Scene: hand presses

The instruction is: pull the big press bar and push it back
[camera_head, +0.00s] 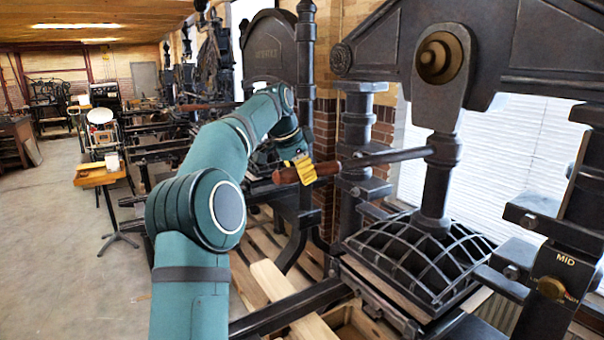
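The big press bar is a dark metal rod (390,157) that ends at the left in a brown wooden handle (327,169). It runs roughly level from the press's central upright post (440,175). My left gripper (301,170) is at the wooden handle, with a yellow finger lying across its near side. Handle wood shows on both sides of that finger. The other finger is hidden, so I cannot tell whether the grip is closed. My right gripper is not in view.
The press's ribbed platen (425,262) sits below the post. A dark lever bracket marked MID (556,270) stands at the right. Pale wooden boards (290,295) lie under my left arm. More presses line the back, and open floor (60,240) lies left.

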